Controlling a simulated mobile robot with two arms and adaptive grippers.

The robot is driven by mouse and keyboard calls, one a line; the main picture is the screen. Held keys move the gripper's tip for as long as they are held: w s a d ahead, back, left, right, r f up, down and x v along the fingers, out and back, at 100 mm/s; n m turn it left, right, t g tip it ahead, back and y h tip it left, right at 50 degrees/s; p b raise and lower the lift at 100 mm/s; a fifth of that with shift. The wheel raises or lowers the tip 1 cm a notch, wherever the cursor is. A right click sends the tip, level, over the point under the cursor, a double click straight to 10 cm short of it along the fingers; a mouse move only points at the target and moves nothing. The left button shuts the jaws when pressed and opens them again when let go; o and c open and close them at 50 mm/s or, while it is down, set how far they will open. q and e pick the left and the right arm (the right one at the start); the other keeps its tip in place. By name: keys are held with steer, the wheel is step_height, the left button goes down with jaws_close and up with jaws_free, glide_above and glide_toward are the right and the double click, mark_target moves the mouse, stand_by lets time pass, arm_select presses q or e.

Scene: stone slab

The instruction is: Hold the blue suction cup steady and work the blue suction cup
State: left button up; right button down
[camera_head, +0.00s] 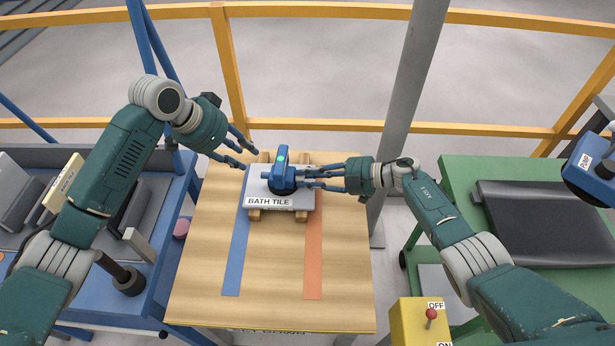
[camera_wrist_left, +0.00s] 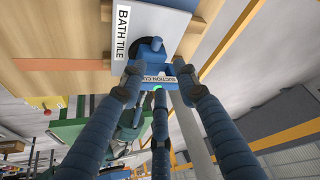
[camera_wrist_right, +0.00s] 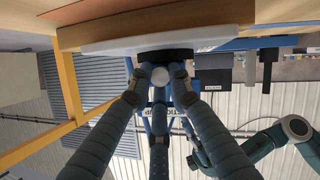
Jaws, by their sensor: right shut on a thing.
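The blue suction cup (camera_head: 281,176), with a green spot on top, stands on a pale slab marked BATH TILE (camera_head: 304,201). My right gripper (camera_head: 305,178) is shut on the right side of the cup. In the right wrist view its fingers close around the cup's pale round end, below the black pad (camera_wrist_right: 165,55). My left gripper (camera_head: 250,157) is open and empty, up and left of the cup, its fingers apart. The left wrist view shows the cup's labelled blue body (camera_wrist_left: 155,79) beyond the spread fingertips. Whether a left finger touches it cannot be told.
The slab rests on wooden strips on a wooden table (camera_head: 200,270) with a blue strip (camera_head: 238,250) and an orange strip (camera_head: 313,255). A yellow switch box (camera_head: 410,320) stands at front right. A blue cart lies left, a green bench right. The table's front is clear.

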stand_by(0.4)
arm_select(q)
steer(key=c, duration=0.4)
steer(key=a+f+n, duration=0.1)
steer(key=a+n, duration=0.1)
steer(key=a, duration=0.1)
steer(key=w+a+f+n+h, duration=0.1)
steer(key=a+n, duration=0.1)
steer(key=a, duration=0.1)
steer(key=a+f+n+h, duration=0.1)
steer(key=a+n, duration=0.2)
steer(key=shift+w+f, duration=0.25)
steer(key=shift+w, duration=0.05)
jaws_close()
